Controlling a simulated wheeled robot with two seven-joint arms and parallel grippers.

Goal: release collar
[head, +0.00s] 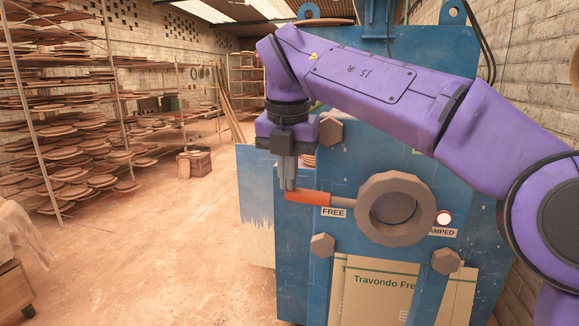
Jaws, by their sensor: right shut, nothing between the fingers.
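The collar (365,209) is a grey-brown faceted ring around a dark round opening on the front of the blue press (300,262). Its lever ends in an orange handle (308,198) that points left, just above the "FREE" label (333,212). A second label, partly covered and reading "AMPED" (444,232), is at the right of the collar, below a lit round lamp (444,218). My right gripper (289,187) points down with its fingers shut at the left end of the orange handle. I cannot tell whether it touches the handle. My left gripper is not in view.
Large hex bolt heads (322,245) stand out around the collar. Cardboard sheets marked "Travondo" (381,290) are at the press's lower front. Racks of round discs (75,150) line the left wall. The floor (160,250) between is open.

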